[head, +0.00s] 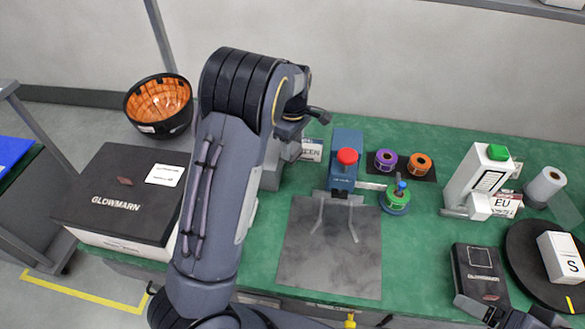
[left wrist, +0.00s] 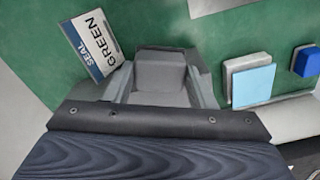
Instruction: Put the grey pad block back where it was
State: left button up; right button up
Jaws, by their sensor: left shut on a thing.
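In the left wrist view, a plain grey pad block (left wrist: 160,76) sits between the two grey fingers of my left gripper (left wrist: 163,92), which is shut on it. In the head view my left arm hides most of this spot. Only grey parts of the block and gripper (head: 287,150) show beside the forearm, low over the green bench. A "SEAL GREEN" card (left wrist: 90,45) stands close by on the left in the wrist view; its edge also shows in the head view (head: 312,150). My right gripper (head: 512,314) is partly cut off at the bottom right.
A light-blue-topped pad (left wrist: 253,84) and a blue thing (left wrist: 306,61) lie right of the block. A blue press with a red knob (head: 346,157), a grey mat (head: 335,268), tape rolls (head: 420,163) and a black box (head: 125,195) share the bench (head: 440,145).

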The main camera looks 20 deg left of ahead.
pick_arm(q)
notch_tip(320, 180, down, 10)
jog(key=shift+r+p, duration=0.25)
jog(key=shift+p, duration=0.35)
jog(key=shift+f, duration=0.3)
jog(key=o, duration=1)
